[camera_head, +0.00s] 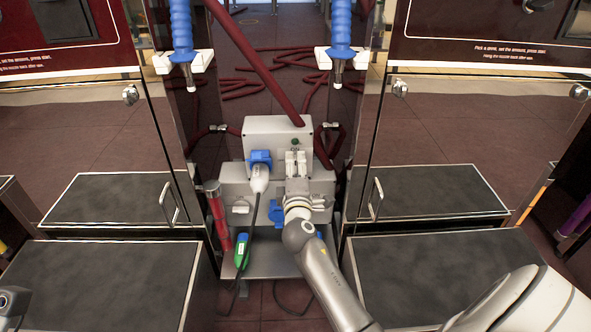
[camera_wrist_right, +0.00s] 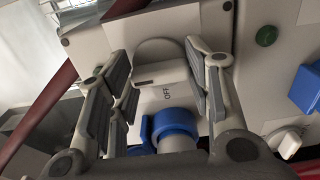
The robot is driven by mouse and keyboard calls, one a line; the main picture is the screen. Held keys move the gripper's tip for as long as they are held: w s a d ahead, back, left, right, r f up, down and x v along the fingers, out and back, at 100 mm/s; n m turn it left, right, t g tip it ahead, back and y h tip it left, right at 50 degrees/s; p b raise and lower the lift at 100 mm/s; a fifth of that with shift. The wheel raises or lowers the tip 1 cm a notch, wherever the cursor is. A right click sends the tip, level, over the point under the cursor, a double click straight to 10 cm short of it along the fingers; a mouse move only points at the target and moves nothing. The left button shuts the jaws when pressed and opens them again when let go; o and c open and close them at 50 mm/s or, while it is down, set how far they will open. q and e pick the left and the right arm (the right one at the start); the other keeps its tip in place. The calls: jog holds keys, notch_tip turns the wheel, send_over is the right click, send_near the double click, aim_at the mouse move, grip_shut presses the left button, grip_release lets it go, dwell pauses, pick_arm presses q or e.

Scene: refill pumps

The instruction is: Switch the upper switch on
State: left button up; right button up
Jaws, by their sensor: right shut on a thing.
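A grey electrical box (camera_head: 276,126) stands in the middle of the head view, between two dark cabinets. My right gripper (camera_head: 296,165) reaches its front, below a small green lamp (camera_head: 295,142). In the right wrist view my right gripper (camera_wrist_right: 160,85) has its fingers on either side of the upper switch (camera_wrist_right: 155,65), a grey rounded part, and is shut on it. The fingers hide much of the switch in the head view.
A blue plug (camera_head: 260,158) with a cable is left of my right gripper. A blue socket (camera_head: 278,212) sits below. A red cylinder (camera_head: 218,215) and green connector (camera_head: 241,248) are at the left. Blue-handled nozzles (camera_head: 341,25) hang above.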

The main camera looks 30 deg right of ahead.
jog(key=shift+f, duration=0.15)
jog(key=o, duration=1)
jog(key=shift+s, duration=0.1)
jog(key=v, duration=1.2)
